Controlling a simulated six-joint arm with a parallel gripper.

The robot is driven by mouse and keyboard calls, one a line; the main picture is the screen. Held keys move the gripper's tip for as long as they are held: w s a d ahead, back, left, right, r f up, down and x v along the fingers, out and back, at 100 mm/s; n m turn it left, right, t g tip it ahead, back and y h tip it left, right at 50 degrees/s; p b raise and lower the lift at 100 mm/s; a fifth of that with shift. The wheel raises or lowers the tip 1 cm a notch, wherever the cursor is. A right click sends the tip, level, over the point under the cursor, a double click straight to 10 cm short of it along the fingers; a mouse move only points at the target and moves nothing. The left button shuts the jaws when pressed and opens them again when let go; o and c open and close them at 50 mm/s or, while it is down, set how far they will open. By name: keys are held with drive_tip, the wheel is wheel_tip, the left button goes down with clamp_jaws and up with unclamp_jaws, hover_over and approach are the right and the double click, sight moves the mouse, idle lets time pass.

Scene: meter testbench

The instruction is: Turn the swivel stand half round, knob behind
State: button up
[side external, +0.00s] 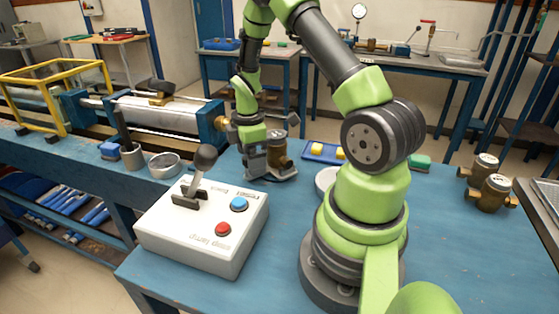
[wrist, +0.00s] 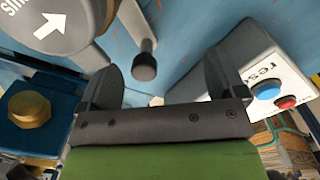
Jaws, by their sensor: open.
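The swivel stand shows in the side view as a low dark base (side external: 283,173) on the blue bench, with a brass meter (side external: 278,148) on it. In the wrist view a grey round face with a white arrow (wrist: 52,22) lies at the upper left. The dark knob (wrist: 145,66) stands on a short post between my fingers, with gaps on both sides. My gripper (wrist: 160,72) is open and empty. In the side view it (side external: 258,172) is low beside the stand, and partly hides it along with the knob.
A white control box (side external: 205,225) with a lever, a blue button and a red button stands close by; it also shows in the wrist view (wrist: 255,75). A blue end plate with a brass bolt (wrist: 30,108) is at left. Cups (side external: 165,165) and a blue tray (side external: 322,153) are near.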

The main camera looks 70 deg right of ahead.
wheel_tip(320, 180, up, 5)
drive_tip(key=shift+r, duration=0.1)
idle(0.5)
drive_tip(key=n, duration=0.2)
drive_tip(key=w+r+n, duration=0.1)
drive_tip(key=n, duration=0.1)
drive_tip(key=d+r+n, duration=0.1)
drive_tip(key=shift+w+r+n, duration=0.2)
drive_tip(key=shift+w+n, duration=0.05)
drive_tip(key=shift+n, duration=0.15)
drive_tip(key=shift+f, duration=2.8)
drive_tip(key=shift+f, duration=0.2)
drive_tip(key=shift+f, duration=0.9)
